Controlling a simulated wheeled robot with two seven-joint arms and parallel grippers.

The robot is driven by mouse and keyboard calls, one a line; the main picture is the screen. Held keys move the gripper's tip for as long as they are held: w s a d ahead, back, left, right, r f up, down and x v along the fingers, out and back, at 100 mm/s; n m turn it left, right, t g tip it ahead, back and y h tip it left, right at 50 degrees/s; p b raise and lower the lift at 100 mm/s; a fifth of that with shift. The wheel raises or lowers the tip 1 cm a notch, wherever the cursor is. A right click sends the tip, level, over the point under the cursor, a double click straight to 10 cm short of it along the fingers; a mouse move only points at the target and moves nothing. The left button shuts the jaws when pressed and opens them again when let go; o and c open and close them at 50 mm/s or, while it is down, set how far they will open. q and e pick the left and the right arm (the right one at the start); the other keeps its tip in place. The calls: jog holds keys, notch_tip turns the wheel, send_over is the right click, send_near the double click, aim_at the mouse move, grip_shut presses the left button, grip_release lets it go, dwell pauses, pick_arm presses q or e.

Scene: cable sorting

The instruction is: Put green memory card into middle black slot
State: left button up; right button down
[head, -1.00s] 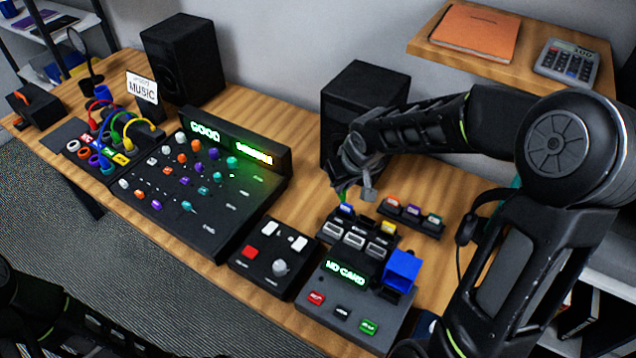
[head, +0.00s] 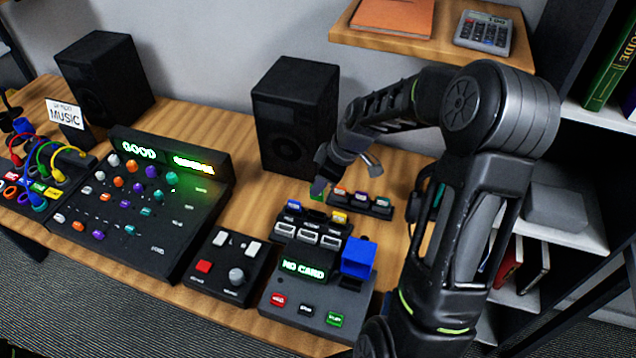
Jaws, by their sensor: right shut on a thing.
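My right gripper (head: 322,186) is shut on a small green memory card (head: 318,196), of which only a little shows below the fingers. The card is over the black slot holder (head: 347,232), in line with its middle slot. I cannot tell whether its lower end is in the slot. A blue card (head: 294,206) stands in the left slot and a yellow card (head: 339,217) in the right slot. My left gripper is out of view.
Behind right is a black rack (head: 384,214) of several coloured cards. In front is a card reader (head: 348,296) lit "NO CARD", with a blue block (head: 358,257). A speaker (head: 290,120) stands behind; a mixer (head: 150,215) is left. A shelf (head: 400,42) overhangs the back.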

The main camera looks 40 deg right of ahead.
aim_at(318, 200)
jog(key=shift+f, duration=0.1)
jog(key=shift+f+b, duration=1.25)
jog(key=shift+f, duration=1.05)
jog(key=shift+f+b, duration=0.25)
jog(key=shift+b, duration=0.35)
jog(key=shift+f+b, duration=0.15)
jog(key=shift+b, duration=0.15)
